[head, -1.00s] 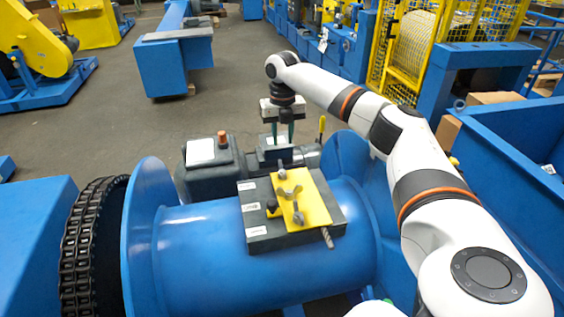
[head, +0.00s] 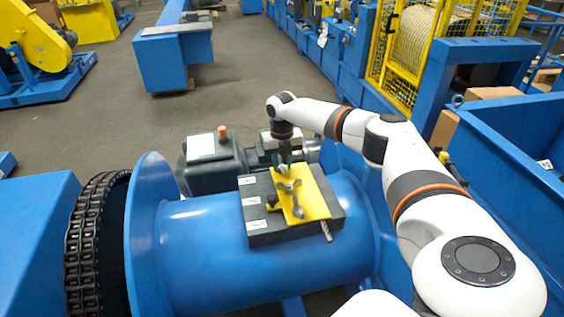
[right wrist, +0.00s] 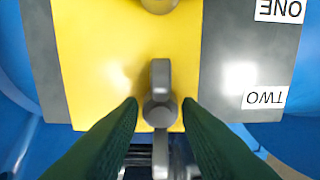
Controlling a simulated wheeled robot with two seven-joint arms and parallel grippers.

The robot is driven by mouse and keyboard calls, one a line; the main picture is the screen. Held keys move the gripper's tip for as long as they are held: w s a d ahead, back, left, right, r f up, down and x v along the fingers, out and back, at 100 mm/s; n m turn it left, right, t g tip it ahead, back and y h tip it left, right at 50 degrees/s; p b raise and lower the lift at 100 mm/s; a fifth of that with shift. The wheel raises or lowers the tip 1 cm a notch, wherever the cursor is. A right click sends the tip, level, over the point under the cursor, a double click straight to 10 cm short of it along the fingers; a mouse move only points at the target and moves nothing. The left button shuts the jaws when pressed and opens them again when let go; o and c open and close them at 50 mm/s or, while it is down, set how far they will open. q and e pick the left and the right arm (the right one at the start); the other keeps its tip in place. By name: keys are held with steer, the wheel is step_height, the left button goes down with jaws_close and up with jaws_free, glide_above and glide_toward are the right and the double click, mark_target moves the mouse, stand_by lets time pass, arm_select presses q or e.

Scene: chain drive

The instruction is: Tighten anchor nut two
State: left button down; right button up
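Anchor nut two (right wrist: 160,112) is a grey wing nut at the edge of the yellow plate (right wrist: 110,60), beside the label TWO (right wrist: 265,97) in the right wrist view. Its wings run up and down the picture. My right gripper (right wrist: 160,108) has its dark green fingers on either side of the hub, with narrow gaps. In the head view the right gripper (head: 284,160) is over the far end of the yellow plate (head: 312,194) on the blue drum, partly hiding that nut. My left gripper is out of view.
The dark grey block (head: 260,226) under the yellow plate sits on the blue drum (head: 200,240). Another fastener (head: 298,212) stands nearer. A grey motor (head: 215,165) stands behind, a chain (head: 85,235) runs at the left. A blue bin (head: 500,165) is at the right.

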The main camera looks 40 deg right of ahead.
steer(key=c, duration=0.6)
